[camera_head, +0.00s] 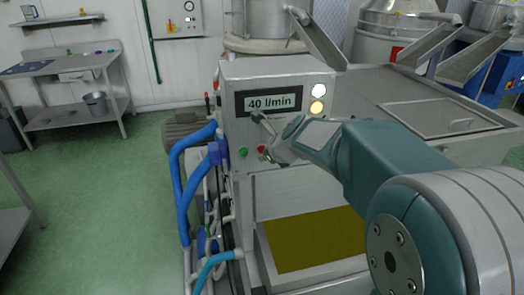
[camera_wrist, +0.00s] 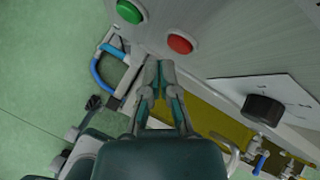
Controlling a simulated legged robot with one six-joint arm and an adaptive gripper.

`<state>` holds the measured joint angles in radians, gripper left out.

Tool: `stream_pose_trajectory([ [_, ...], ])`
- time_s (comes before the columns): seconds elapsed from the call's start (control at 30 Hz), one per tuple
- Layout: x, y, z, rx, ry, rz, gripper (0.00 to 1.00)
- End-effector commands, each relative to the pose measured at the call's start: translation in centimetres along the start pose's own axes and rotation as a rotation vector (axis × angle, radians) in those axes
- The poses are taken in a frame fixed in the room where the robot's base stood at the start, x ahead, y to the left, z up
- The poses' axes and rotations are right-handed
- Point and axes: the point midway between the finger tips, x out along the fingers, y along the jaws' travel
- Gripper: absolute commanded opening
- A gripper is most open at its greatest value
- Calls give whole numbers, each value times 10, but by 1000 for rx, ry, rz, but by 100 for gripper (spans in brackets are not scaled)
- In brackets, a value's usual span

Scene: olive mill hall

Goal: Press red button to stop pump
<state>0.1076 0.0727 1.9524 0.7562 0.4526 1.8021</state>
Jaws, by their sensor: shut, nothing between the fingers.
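The red button (camera_head: 262,149) is on the front of a grey control box (camera_head: 228,92), just right of the green button (camera_head: 243,152). In the wrist view, the red button (camera_wrist: 180,44) is whole and lies just above and to the right of my fingertips; the green button (camera_wrist: 129,11) is farther up and left. My gripper (camera_head: 270,153) is in front of the box, close to the red button in the head view. In the wrist view, my gripper (camera_wrist: 160,68) is shut and empty, its tips together. A gap shows in the picture between the tips and the red button.
A black knob (camera_wrist: 262,109) shows in the wrist view. Blue hoses (camera_head: 176,185) run at the left. Green floor (camera_head: 95,220) is open farther left.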

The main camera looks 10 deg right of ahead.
Motion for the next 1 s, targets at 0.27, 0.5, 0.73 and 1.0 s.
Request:
stream_pose_trajectory([
  [0.27,3,-2,3,-1,0,1,0],
  [0.5,4,-4,5,0,0,0,0],
  [0.73,5,-4,5,0,0,0,0],
  [1.0,7,-5,7,0,0,0,0],
])
